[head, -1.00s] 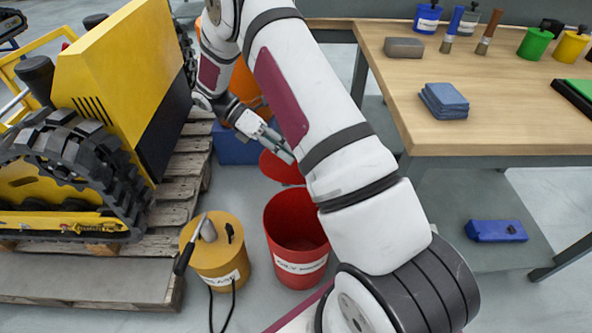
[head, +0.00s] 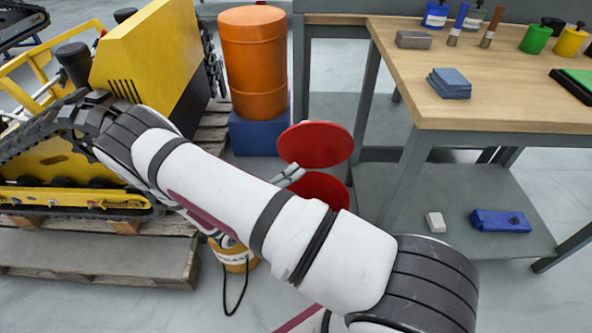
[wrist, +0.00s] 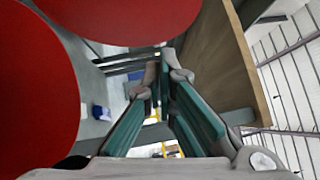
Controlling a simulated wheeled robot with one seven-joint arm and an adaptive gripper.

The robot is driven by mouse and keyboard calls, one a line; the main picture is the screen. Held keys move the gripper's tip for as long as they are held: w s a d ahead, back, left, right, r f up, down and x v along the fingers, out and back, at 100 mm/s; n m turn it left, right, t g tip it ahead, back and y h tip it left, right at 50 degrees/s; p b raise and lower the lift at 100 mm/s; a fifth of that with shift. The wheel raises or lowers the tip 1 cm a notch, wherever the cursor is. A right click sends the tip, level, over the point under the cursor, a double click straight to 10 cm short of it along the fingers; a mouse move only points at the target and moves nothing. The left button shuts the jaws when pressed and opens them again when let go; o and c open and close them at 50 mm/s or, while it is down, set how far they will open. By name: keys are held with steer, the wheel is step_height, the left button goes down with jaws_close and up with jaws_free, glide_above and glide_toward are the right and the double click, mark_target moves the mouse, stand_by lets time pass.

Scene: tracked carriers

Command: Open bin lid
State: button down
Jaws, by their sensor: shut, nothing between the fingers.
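I cannot tell if the lower one is a second lid part or the bin's mouth; my arm hides the bin's body. My gripper (head: 296,174) is shut and empty, its tips between the two red faces. In the wrist view two large red discs show, one at the left (wrist: 35,90) and one at the top (wrist: 125,18), beside my gripper (wrist: 160,80). Contact cannot be told.
An orange drum (head: 253,65) stands on a blue block (head: 257,135) behind. A workbench (head: 500,120) with a lower shelf (head: 460,190) is close on the right. A yellow tracked carrier on a pallet (head: 90,255) fills the left. A yellow can (head: 236,262) stands in front.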

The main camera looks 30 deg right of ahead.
mark_target(314, 136)
steer(key=shift+w+d+r+b, duration=0.3)
steer(key=shift+w+d+b, duration=0.35)
steer(key=shift+d, duration=0.95)
steer(key=shift+w+d+r+b, duration=0.4)
steer(key=shift+w+d, duration=0.5)
steer(key=shift+d, duration=0.75)
steer(key=shift+w+d+r+b, duration=0.25)
steer(key=shift+w+d+b, duration=0.45)
steer(key=shift+d, duration=0.9)
steer(key=w+d+r+p, duration=0.1)
steer(key=p, duration=0.1)
steer(key=shift+w+n+y+p, duration=0.15)
steer(key=shift+n+y+p, duration=0.15)
steer(key=shift+p, duration=0.1)
steer(key=shift+w+d+r+n+y+p, duration=0.15)
steer(key=shift+w+d+n+y+p, duration=0.15)
steer(key=shift+w+p, duration=0.3)
steer(key=shift+w+d+p, duration=0.15)
steer(key=shift+w+p, duration=0.05)
steer(key=shift+p, duration=0.1)
